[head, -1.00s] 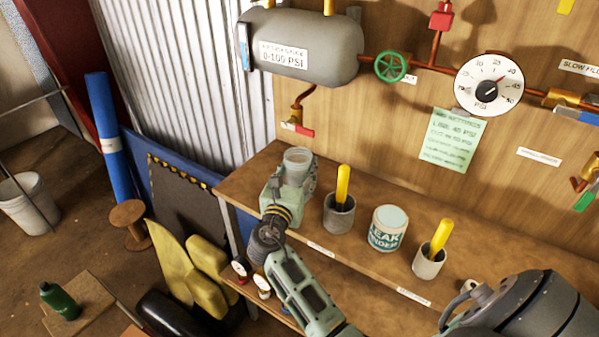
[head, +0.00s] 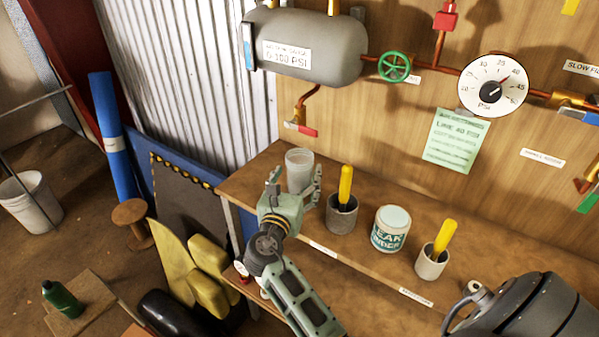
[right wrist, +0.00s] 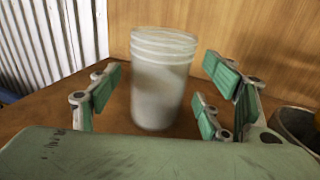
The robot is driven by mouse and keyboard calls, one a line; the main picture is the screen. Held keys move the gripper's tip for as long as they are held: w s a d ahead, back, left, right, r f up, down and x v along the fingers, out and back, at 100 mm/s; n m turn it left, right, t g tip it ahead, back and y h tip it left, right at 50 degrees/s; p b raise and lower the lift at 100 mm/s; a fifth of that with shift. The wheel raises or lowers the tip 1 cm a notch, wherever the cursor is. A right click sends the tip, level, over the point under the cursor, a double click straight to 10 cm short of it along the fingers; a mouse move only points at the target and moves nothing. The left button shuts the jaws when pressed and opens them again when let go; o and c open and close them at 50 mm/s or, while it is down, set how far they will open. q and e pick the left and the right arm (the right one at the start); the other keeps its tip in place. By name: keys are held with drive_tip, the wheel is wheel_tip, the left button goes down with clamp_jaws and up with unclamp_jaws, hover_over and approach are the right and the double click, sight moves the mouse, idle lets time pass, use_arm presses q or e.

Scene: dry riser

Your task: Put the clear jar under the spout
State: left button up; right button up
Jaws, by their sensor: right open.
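The clear jar (head: 299,169) stands upright on the wooden shelf, below the copper spout (head: 301,112) with the red handle in the head view. Whether it is exactly under the outlet I cannot tell. My right gripper (head: 294,184) is open at the jar's near side, with its fingers spread to the left and right of it. In the right wrist view the jar (right wrist: 161,80) stands between the open fingers, with gaps on both sides and its base on the shelf. My left gripper is not in view.
To the right on the shelf (head: 376,262) stand a grey cup (head: 341,217) with a yellow-handled tool, a leak finder tin (head: 390,232) and another cup (head: 430,265) with a yellow handle. The grey tank (head: 310,47) hangs above.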

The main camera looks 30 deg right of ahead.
drive_tip(key=v, duration=0.8)
drive_tip(key=shift+s+a+b, duration=0.1)
drive_tip(key=shift+s+b, duration=0.05)
drive_tip(key=shift+b, duration=0.25)
drive_tip(key=shift+s+a, duration=0.35)
drive_tip(key=shift+a, duration=0.1)
